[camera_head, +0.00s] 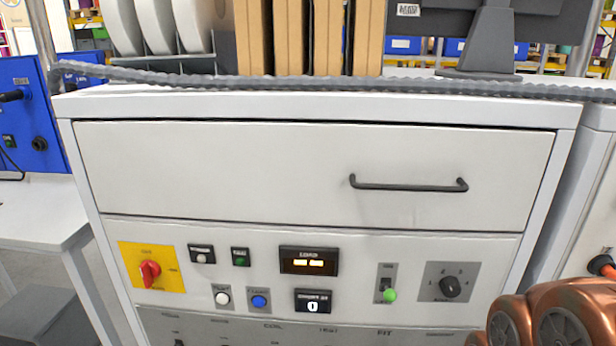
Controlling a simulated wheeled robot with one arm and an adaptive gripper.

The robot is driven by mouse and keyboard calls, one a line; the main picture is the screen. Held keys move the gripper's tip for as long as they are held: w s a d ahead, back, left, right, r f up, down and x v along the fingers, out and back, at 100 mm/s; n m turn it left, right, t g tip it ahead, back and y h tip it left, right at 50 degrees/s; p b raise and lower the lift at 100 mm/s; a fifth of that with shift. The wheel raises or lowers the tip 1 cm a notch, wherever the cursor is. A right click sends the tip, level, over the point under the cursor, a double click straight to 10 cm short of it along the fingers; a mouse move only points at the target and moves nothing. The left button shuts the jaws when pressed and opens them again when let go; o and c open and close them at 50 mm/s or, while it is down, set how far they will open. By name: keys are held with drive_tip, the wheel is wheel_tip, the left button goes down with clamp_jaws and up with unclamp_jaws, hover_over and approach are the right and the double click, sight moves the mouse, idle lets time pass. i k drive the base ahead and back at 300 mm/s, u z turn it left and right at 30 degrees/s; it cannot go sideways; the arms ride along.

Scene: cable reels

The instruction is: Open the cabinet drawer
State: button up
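A white cabinet (87,210) fills the middle of the head view. Its wide top drawer (230,172) sits flush with the cabinet front and looks closed. A dark bar handle (408,187) is fixed on the right half of the drawer front. Copper-coloured links of my arm show at the bottom right corner, below and right of the handle. My gripper is not visible in this view, and nothing touches the handle.
A control panel with a red rotary switch (150,270), buttons and a lit display (308,262) lies below the drawer. A grey corrugated cable (300,82), white reels (155,25), cardboard (305,38) and a monitor stand (487,42) are on top. A white table (40,212) stands left.

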sight(330, 172)
drive_tip(key=z, duration=2.45)
drive_tip(key=k, duration=0.85)
drive_tip(key=u, duration=2.6)
